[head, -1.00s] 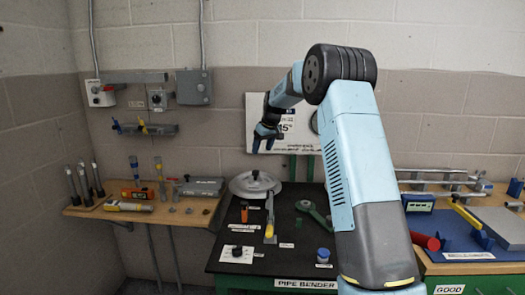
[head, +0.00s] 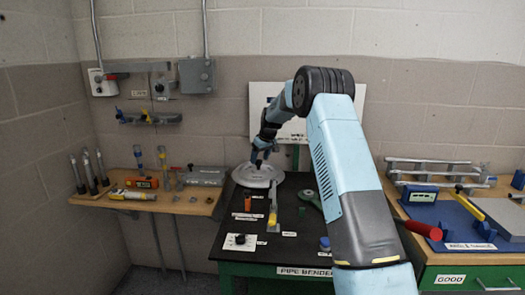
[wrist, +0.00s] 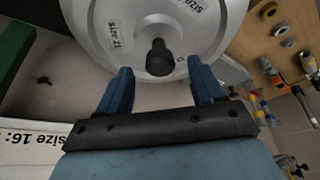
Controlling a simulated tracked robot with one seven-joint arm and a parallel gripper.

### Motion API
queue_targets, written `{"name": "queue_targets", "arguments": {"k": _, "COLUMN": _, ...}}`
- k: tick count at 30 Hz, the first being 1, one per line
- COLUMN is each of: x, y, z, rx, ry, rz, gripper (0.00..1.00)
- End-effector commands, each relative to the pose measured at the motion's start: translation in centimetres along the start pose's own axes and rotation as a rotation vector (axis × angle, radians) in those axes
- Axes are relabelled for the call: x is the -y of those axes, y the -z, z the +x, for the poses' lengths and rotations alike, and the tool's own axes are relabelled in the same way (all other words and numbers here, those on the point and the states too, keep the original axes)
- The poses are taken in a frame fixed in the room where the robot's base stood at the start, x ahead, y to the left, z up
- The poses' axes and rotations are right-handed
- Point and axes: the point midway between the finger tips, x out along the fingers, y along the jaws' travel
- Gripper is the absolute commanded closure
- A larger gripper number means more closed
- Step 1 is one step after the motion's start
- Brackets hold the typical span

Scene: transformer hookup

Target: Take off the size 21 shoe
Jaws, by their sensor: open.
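A round silver-grey disc (head: 258,178) lies at the back left of the black bench top. In the wrist view the disc (wrist: 97,32) fills the top middle and bears a "size 21" label and a second label only partly readable. A dark knob (wrist: 158,58) stands up from the disc near its lower edge. My gripper (head: 263,157) is over the disc in the head view. In the wrist view my gripper (wrist: 160,72) is open and empty, with one blue finger on each side of the knob's near end. I cannot tell whether the fingers touch the disc.
A long-handled tool with a yellow end (head: 273,212) lies in front of the disc. A green curved part (head: 311,198) is to its right. A wooden side table (head: 190,203) with several tools stands left. A white sign (head: 345,100) is on the wall behind.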

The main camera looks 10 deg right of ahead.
Motion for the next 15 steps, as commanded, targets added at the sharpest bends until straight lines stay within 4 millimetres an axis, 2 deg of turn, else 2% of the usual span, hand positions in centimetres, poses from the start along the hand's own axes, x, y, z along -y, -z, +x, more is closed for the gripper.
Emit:
{"name": "queue_targets", "arguments": {"k": 1, "x": 0.0, "y": -0.1, "z": 0.9, "rx": 0.002, "ry": 0.001, "rz": 0.0, "gripper": 0.33}}
{"name": "queue_targets", "arguments": {"k": 6, "x": 0.0, "y": -0.1, "z": 2.6, "rx": 0.001, "ry": 0.0, "rz": 0.0, "gripper": 0.33}}
{"name": "queue_targets", "arguments": {"k": 15, "x": 0.0, "y": 0.0, "z": 3.5, "rx": 0.0, "ry": 0.0, "rz": 0.0, "gripper": 0.33}}
